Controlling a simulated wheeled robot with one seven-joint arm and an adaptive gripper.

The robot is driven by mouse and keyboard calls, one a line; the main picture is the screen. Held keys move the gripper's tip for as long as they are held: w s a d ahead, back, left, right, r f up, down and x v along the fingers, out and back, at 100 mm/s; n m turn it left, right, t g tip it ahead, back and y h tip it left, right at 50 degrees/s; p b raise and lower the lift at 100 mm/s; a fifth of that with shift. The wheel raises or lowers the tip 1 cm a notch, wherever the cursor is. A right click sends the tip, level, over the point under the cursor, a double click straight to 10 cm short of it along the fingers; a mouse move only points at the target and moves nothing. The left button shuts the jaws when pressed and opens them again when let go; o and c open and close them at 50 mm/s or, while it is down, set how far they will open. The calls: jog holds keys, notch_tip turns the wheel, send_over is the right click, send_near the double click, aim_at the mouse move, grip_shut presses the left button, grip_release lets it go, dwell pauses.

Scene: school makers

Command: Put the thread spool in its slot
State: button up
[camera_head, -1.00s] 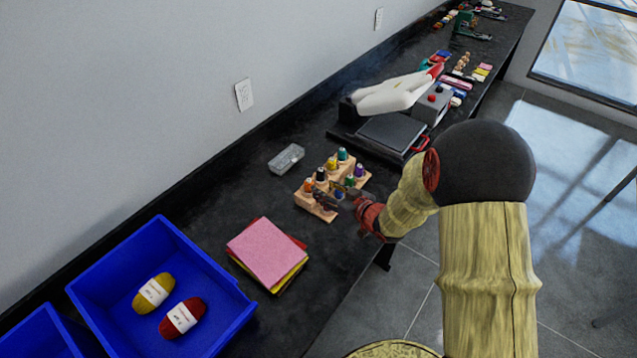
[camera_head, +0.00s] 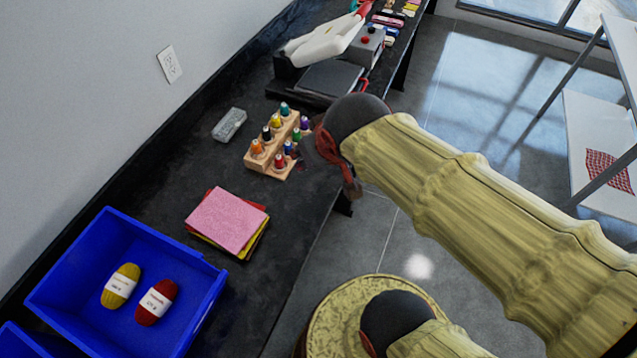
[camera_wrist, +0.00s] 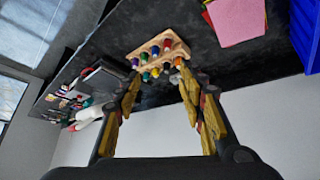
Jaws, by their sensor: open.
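A light wooden rack (camera_head: 253,164) stands on the black counter, holding two rows of coloured thread spools. The back row has orange (camera_head: 257,147), black (camera_head: 266,133), yellow (camera_head: 276,121) and teal spools. The front row has red (camera_head: 279,161), blue (camera_head: 288,147), green and purple spools. All look upright in the rack; how deep each sits cannot be told. My gripper (camera_wrist: 162,80) is open with nothing between its fingers. In the wrist view the rack (camera_wrist: 180,44) lies beyond the fingertips, apart from them. In the head view my arm hides most of the gripper.
A clear small box (camera_head: 229,124) lies behind the rack. A stack of felt sheets (camera_head: 228,220) and a blue bin (camera_head: 75,318) with two yarn skeins are at the left. A machine with a dark plate (camera_head: 331,78) stands beyond the rack.

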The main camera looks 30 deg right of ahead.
jog(key=s+a+g+y, duration=0.1)
jog(key=s+a, duration=0.2)
jog(key=s, duration=0.5)
jog(key=shift+a+r, duration=0.25)
jog(key=shift+r, duration=0.1)
jog(key=shift+w, duration=0.1)
jog(key=shift+c, duration=1.2)
